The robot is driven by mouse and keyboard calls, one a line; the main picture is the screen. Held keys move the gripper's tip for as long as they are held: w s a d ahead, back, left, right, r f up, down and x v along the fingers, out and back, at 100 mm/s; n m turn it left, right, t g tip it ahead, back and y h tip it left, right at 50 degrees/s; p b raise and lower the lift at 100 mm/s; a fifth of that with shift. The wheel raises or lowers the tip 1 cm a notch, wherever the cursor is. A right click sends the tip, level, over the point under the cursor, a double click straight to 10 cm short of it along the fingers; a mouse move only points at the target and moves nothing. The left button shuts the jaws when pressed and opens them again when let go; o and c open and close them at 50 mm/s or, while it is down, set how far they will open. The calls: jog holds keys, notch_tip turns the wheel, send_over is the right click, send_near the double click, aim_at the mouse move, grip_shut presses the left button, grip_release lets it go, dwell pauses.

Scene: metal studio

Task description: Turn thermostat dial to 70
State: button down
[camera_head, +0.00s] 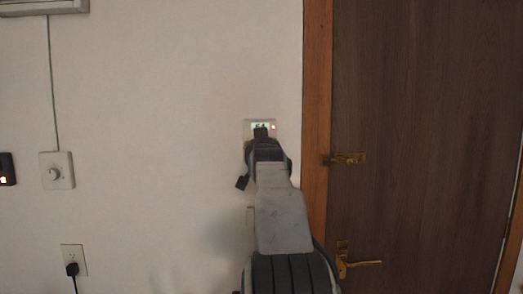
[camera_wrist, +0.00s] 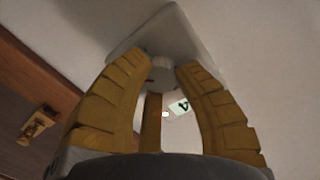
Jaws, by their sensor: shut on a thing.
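The thermostat (camera_head: 249,125) is a small pale box on the wall, left of the door frame, with a lit display and a small red light. My arm hides its lower part in the head view. In the wrist view its pale body (camera_wrist: 175,32) is close and tilted, and part of the display (camera_wrist: 180,106) shows a digit like 4; the full reading is not clear. My gripper (camera_wrist: 163,64) has its yellow ribbed fingers shut on the round grey dial (camera_wrist: 160,77), one fingertip on each side.
On the left wall are a white plate with a round knob (camera_head: 55,174), a black box (camera_head: 7,168) and an outlet with a plug (camera_head: 72,268).

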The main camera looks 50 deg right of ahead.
jog(key=shift+r, duration=0.1)
jog(key=c, duration=0.9)
grip_release()
jog(key=shift+w, duration=0.1)
jog(key=shift+v, duration=6)
